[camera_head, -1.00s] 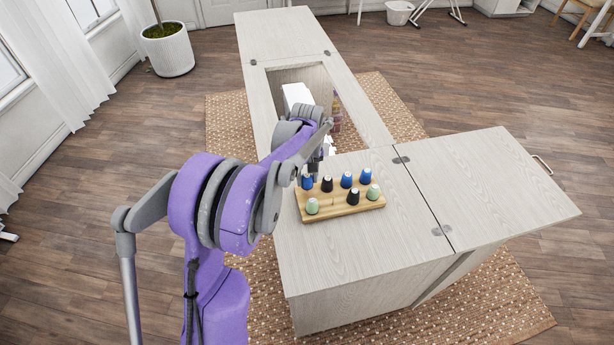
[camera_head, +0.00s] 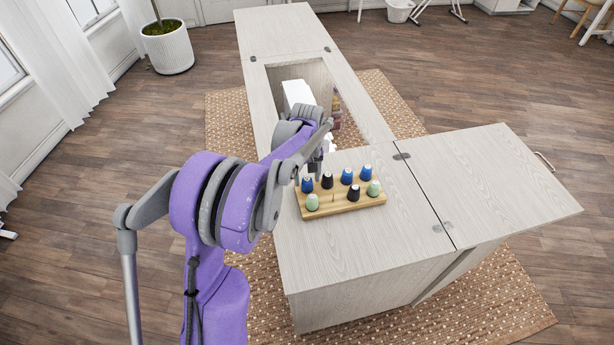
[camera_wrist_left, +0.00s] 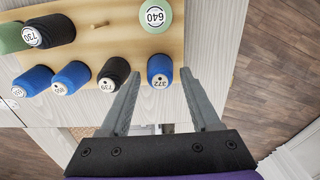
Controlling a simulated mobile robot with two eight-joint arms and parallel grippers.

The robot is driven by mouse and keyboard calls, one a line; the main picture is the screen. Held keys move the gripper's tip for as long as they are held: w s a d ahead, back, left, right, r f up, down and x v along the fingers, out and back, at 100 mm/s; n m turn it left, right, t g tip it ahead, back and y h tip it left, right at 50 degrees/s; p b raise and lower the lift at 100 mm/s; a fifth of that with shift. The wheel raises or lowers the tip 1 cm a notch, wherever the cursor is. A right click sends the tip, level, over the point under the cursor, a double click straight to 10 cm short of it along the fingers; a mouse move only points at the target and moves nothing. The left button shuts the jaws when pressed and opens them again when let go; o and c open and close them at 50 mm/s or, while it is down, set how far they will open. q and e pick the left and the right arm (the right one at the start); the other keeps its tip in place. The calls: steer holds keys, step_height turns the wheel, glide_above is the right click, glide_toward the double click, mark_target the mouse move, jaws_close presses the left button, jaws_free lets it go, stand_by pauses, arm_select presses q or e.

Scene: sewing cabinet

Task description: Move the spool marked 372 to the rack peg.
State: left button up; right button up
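The blue spool marked 372 (camera_wrist_left: 160,70) stands at the end of its row on the wooden rack (camera_wrist_left: 120,45). In the head view it is the blue spool (camera_head: 307,185) at the rack's back left corner. My left gripper (camera_wrist_left: 160,74) is open, with one fingertip on each side of the spool and a gap showing on both sides. In the head view, my left gripper (camera_head: 317,170) is partly hidden by its own arm. The bare rack peg (camera_wrist_left: 99,24) stands in the other row, between spools 730 and 640. My right gripper is out of view.
The green spool 640 (camera_wrist_left: 155,15) and black spool 730 (camera_wrist_left: 50,31) flank the peg. The cabinet top (camera_head: 350,245) is clear in front of the rack, and the cabinet opening (camera_head: 285,75) lies behind.

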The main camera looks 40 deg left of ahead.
arm_select(q)
steer(key=shift+o, duration=0.9)
step_height(320, 180, up, 11)
steer(key=shift+p, duration=0.3)
steer(key=shift+f, duration=0.1)
steer(key=s+d+r+m+t+p, duration=0.1)
steer(key=s+d+r+m+t, duration=0.15)
steer(key=s+d+m, duration=0.5)
steer(key=s+d+f+m+t+p, duration=0.1)
steer(key=s+d+f+m+t, duration=0.2)
steer(key=s+d, duration=0.9)
steer(key=shift+s+f, duration=0.3)
steer(key=shift+f, duration=0.45)
steer(key=shift+o, duration=0.2)
steer(key=shift+w, duration=0.1)
